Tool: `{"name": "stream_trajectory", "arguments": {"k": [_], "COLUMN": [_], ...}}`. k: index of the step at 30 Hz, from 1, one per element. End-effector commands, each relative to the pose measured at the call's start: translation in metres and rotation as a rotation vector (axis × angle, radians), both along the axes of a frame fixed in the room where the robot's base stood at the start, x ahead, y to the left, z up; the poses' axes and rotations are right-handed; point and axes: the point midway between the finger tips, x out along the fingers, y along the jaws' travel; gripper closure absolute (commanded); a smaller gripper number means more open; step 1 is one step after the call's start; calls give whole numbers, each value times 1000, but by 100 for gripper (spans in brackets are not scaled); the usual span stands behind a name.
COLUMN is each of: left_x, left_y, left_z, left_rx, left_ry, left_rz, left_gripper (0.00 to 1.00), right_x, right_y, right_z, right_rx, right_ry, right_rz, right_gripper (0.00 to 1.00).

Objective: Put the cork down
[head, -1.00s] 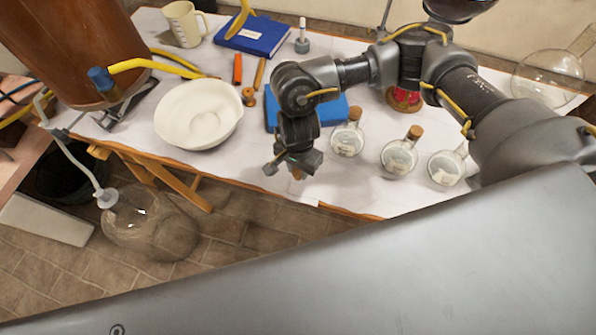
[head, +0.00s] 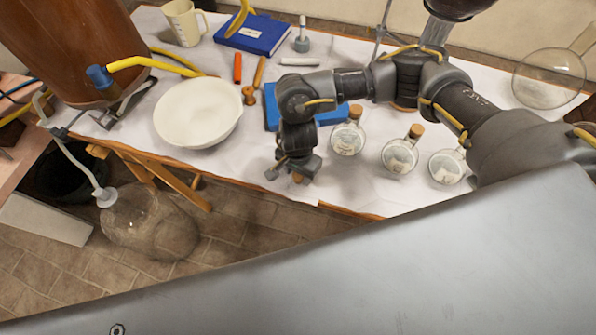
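A small brown piece that looks like the cork (head: 297,178) shows at the tip of my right gripper (head: 291,173), near the front edge of the white-covered table (head: 345,190). The gripper points down and hides most of the piece. I cannot tell whether the fingers press on it, or whether it touches the table. Three round glass flasks stand to the right: the left one (head: 347,141) and the middle one (head: 399,157) have corks in their necks. The neck of the right flask (head: 446,168) is partly behind my arm. My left gripper is not in view.
A blue pad (head: 271,108) lies behind my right gripper. A white bowl (head: 198,112) stands to the left, with a copper vessel (head: 70,45) beyond it. A blue book (head: 253,33) lies at the back. A large glass vessel (head: 150,220) is below the table edge.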

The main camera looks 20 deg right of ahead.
Motion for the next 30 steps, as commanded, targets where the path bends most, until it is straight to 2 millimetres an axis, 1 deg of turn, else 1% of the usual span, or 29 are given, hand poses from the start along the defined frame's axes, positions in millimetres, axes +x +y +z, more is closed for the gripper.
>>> {"name": "stream_trajectory", "arguments": {"k": [8,12,13,17,24,30], "left_x": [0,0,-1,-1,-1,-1], "left_y": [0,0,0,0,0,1], "left_z": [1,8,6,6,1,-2], "left_rx": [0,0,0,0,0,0], "left_ry": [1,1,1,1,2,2], "left_rz": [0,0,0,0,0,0], "left_gripper": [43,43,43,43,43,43], "right_x": [0,1,1,2,1,1], "right_y": [0,0,1,0,0,0], "right_z": [1,8,11,37,86,114], "right_rx": [0,1,2,0,1,1], "right_ry": [0,-2,-4,-8,-6,-4], "right_rz": [0,0,3,6,4,1], "right_gripper": [51,51,51,51,51,51]}}
